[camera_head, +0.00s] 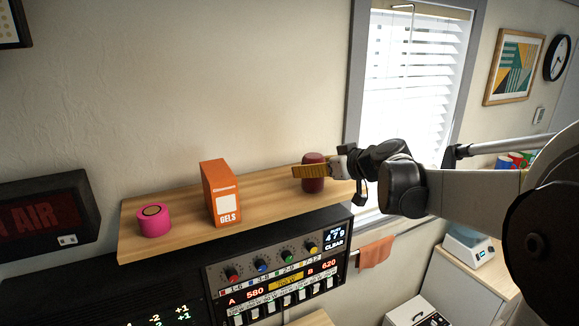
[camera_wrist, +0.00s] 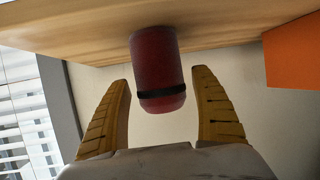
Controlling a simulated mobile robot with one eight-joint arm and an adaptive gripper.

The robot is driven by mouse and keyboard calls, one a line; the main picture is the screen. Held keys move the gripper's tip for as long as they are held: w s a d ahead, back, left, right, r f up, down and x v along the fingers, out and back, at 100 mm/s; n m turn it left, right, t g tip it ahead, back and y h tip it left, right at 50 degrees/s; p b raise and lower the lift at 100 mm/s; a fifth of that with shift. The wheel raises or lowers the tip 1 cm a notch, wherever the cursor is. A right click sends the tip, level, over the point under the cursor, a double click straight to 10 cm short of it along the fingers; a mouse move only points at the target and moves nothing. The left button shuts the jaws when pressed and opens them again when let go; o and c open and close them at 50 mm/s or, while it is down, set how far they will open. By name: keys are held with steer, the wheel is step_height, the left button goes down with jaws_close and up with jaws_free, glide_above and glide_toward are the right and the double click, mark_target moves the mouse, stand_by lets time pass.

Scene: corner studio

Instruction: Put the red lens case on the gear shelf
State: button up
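The red lens case (camera_head: 314,186) is a dark red cylinder standing upright near the right end of the wooden gear shelf (camera_head: 265,201). My gripper (camera_head: 312,172) reaches in from the right, with a yellow finger across the case's front. In the wrist view the scene appears upside down, and the case (camera_wrist: 153,62), with a black band, meets the shelf (camera_wrist: 85,40). The yellow fingers of my gripper (camera_wrist: 163,84) are open on either side of it, with a visible gap on each side.
An orange gels box (camera_head: 221,190) and a pink roll (camera_head: 154,221) stand on the shelf left of the case. A control panel (camera_head: 280,270) sits below. A window (camera_head: 410,80) is behind my arm. The shelf is clear between box and case.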

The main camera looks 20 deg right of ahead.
steer(key=shift+r, duration=0.1)
steer(key=shift+r, duration=0.2)
steer(key=b+v, duration=0.2)
steer(key=v, duration=0.9)
steer(key=s+a+f+g, duration=0.2)
steer(key=s+a+f, duration=0.2)
steer(key=a+f, duration=0.3)
steer(key=s+a+f+g, duration=0.3)
steer(key=s+a+f, duration=0.2)
steer(key=a, duration=0.5)
steer(key=s+a+f+m+g+h, duration=0.1)
steer(key=s+a+f+m+h, duration=0.1)
steer(key=s+f, duration=0.6)
steer(key=shift+a+f+h, duration=0.3)
steer(key=shift+a+f, duration=0.05)
steer(key=shift+a, duration=0.25)
steer(key=shift+s, duration=0.15)
step_height(320, 180, down, 38)
steer(key=b, duration=3.7)
steer(key=shift+b, duration=0.35)
